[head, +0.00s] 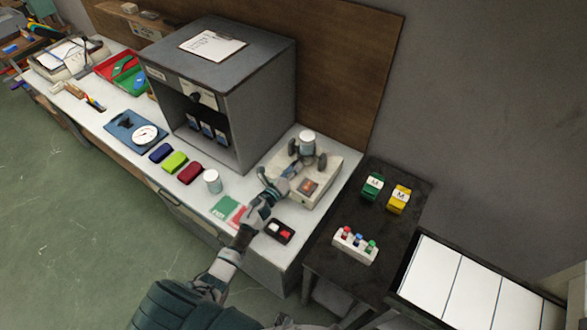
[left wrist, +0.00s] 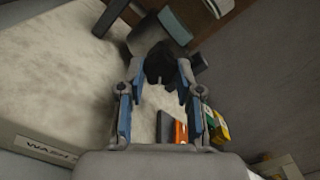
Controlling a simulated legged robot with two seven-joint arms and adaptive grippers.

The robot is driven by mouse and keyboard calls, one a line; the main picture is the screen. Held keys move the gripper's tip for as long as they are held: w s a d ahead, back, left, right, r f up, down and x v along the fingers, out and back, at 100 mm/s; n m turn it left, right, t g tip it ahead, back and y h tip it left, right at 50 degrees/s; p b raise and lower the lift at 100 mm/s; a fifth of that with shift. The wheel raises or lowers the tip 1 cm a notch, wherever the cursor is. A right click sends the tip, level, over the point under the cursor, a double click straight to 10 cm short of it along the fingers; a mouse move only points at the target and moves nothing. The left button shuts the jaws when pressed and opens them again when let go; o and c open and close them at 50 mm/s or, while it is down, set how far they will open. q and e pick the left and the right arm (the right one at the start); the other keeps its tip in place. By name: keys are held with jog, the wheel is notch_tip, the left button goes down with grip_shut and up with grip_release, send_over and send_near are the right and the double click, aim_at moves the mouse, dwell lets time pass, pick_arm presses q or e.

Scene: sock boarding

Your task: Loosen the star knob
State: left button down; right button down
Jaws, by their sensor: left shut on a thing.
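The black star knob (left wrist: 160,65) shows in the left wrist view between the two blue-padded fingers of my left gripper (left wrist: 159,92). The gripper is shut on it, with a finger on each side. In the head view my left gripper (head: 289,172) is over the beige machine (head: 328,188), just in front of its post with a white-topped cylinder (head: 307,138). There the gripper hides the knob. The machine's pale top and its side lettering also show in the left wrist view (left wrist: 60,85). My right gripper is not in view.
A grey cabinet (head: 262,98) stands behind and left of the machine. On the white bench, a white jar (head: 212,182), a red-and-green card (head: 228,209) and a black tray (head: 280,231) lie near my arm. A dark side table (head: 385,232) holds green and yellow packs.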

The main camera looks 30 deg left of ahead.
pick_arm(q)
jog(key=n+p, duration=0.1)
jog(key=n, duration=0.5)
jog(key=shift+a, duration=0.1)
jog(key=n+p, duration=0.1)
jog(key=n, duration=0.5)
jog(key=shift+r+n, duration=0.1)
jog(key=shift+n, duration=0.3)
jog(key=n+p, duration=0.1)
jog(key=n, duration=0.5)
jog(key=shift+p, duration=0.35)
jog(key=n, duration=0.3)
jog(key=shift+n, duration=0.4)
jog(key=shift+f+n+p, duration=0.2)
jog(key=shift+n+p, duration=0.1)
jog(key=shift+n, duration=1.3)
jog(key=c, duration=0.8)
grip_release()
jog(key=shift+o, duration=0.2)
jog(key=shift+s, duration=0.1)
